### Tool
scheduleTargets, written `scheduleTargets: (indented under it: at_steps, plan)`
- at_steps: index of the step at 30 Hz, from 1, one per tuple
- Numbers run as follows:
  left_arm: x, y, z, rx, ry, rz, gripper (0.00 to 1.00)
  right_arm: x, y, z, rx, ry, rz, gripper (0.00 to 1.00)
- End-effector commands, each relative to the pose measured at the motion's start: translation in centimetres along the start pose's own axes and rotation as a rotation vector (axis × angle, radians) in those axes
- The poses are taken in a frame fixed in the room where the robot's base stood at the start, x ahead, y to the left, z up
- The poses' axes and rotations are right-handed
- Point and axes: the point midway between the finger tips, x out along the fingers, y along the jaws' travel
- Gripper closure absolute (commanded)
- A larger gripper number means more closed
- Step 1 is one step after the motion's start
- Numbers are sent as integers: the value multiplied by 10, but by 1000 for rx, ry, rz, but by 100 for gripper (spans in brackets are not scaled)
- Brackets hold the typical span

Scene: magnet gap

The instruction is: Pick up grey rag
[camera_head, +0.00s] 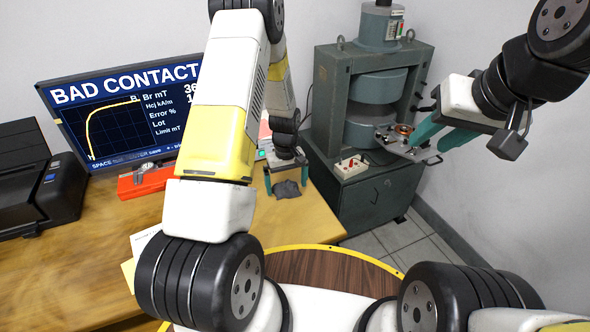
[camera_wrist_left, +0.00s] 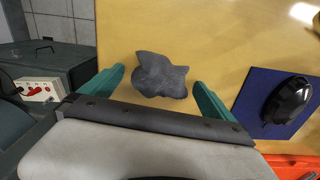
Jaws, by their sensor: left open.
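The grey rag (camera_head: 287,189) lies crumpled on the wooden desk near its right edge. In the left wrist view the rag (camera_wrist_left: 160,76) lies ahead of and between the two teal fingers, apart from both. My left gripper (camera_head: 286,180) is open and empty, pointing down at the rag, with a finger to either side in the head view. It also shows in the left wrist view (camera_wrist_left: 157,90). My right gripper (camera_head: 428,146) is at the right, its teal fingers apart beside a metal plate with a coppery ring (camera_head: 402,140); whether it grips the plate is unclear.
A green magnet press (camera_head: 340,100) on a cabinet stands right of the desk, with a white box with red knobs (camera_head: 350,166). A monitor (camera_head: 115,115), a printer (camera_head: 40,190) and a red case (camera_head: 145,182) are left. A black mouse (camera_wrist_left: 288,100) sits on a blue mat (camera_wrist_left: 250,100).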

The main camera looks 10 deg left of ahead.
Motion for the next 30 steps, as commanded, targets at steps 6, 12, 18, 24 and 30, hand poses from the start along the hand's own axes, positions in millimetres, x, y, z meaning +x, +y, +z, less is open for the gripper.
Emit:
scheduleTargets:
  at_steps: [6,12,18,24,30]
  plan:
    - [9,0,0,0,1,1,0,0,0,0,0,0,0,64]
    - [9,0,0,1,1,1,16,0,0,0,0,0,0,64]
    - [9,0,0,1,1,1,54,0,0,0,0,0,0,64]
    - [8,0,0,1,1,1,54,0,0,0,0,0,0,64]
    - [0,1,0,1,2,2,54,0,0,0,0,0,0,64]
